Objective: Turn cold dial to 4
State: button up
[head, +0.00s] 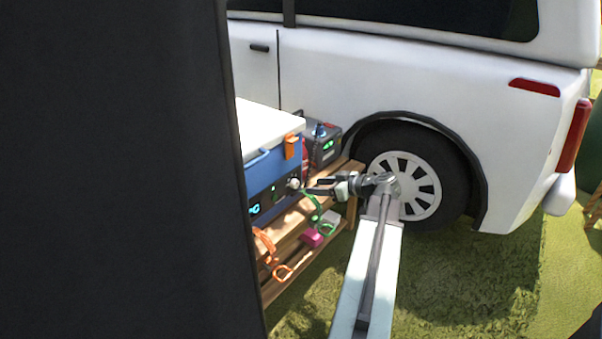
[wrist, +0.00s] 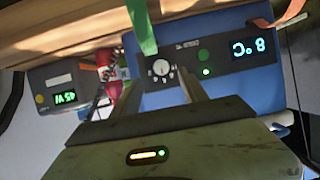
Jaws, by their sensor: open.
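The blue cooler (head: 262,190) with a white lid stands on a wooden bench. Its dark front panel carries a white round cold dial (head: 294,183), seen face-on in the wrist view (wrist: 161,69). I cannot read which number the dial points to. In the wrist view, which is upside down, a lit display (wrist: 249,47) appears to read 8 °C. My gripper (head: 307,189) is just in front of the dial. In the wrist view my gripper (wrist: 162,78) is open, with one finger on each side of the dial; contact is unclear.
Orange and green straps and a pink item (head: 312,237) lie on the wooden bench (head: 285,242). A white vehicle (head: 400,80) stands behind. A dark panel blocks the left.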

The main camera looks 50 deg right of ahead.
aim_at(297, 185)
jog(key=b+x, duration=0.3)
jog(key=x, duration=0.4)
jog(key=shift+r, duration=0.1)
jog(key=shift+w+a, duration=0.1)
jog(key=shift+w, duration=0.35)
grip_shut()
